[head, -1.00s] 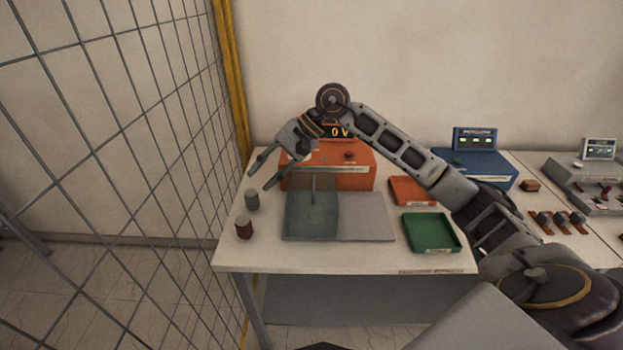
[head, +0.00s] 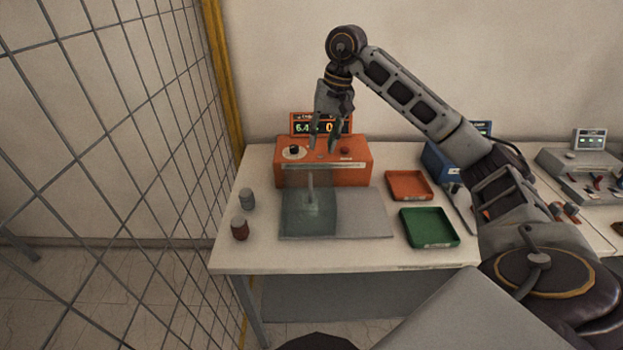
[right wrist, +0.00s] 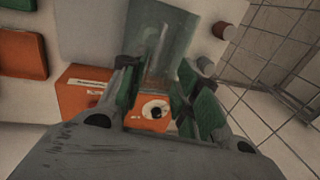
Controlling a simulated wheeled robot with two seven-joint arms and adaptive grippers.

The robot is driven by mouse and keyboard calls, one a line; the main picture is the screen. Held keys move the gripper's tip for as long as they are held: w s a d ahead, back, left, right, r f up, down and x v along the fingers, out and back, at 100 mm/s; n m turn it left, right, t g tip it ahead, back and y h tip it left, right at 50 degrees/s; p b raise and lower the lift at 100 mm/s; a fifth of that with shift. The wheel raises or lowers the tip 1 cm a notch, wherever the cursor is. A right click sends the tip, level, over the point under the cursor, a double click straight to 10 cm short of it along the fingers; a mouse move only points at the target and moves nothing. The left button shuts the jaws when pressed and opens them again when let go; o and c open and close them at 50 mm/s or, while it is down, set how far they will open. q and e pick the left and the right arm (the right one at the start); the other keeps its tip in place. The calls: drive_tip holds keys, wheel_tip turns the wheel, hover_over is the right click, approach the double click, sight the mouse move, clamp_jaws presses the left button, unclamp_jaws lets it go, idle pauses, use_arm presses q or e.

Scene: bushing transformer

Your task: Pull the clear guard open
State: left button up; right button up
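The clear guard (head: 309,212) is a see-through, greenish box on the left half of a grey plate (head: 362,214). A grey post (head: 310,188) shows through it. In the right wrist view the guard (right wrist: 168,45) lies beyond and between my fingers. My right gripper (head: 323,145) points down over the orange tester (head: 328,175), behind the guard. Its fingers (right wrist: 165,95) are apart with nothing between them. I cannot tell whether they touch the tester. The tester has a black knob on a white dial and a red knob. My left gripper is not in view.
Two small cylinders, grey (head: 247,199) and dark red (head: 240,228), stand left of the guard. An orange tray (head: 409,200) and a green tray (head: 430,243) lie to the right. A wire mesh fence (head: 110,130) borders the table's left side.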

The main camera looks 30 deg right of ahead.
sight(311, 184)
drive_tip(key=shift+f, duration=0.1)
drive_tip(key=shift+w+a+f+p, duration=0.3)
drive_tip(key=shift+a+f, duration=0.1)
drive_tip(key=shift+f, duration=1.85)
drive_tip(key=shift+w+a+f+p, duration=0.2)
drive_tip(key=shift+a+f+p, duration=0.2)
drive_tip(key=shift+f, duration=1.8)
drive_tip(key=shift+w+a+f+p, duration=0.25)
drive_tip(key=shift+a+f, duration=0.15)
drive_tip(key=shift+f, duration=1.85)
drive_tip(key=shift+c, duration=0.4)
clamp_jaws()
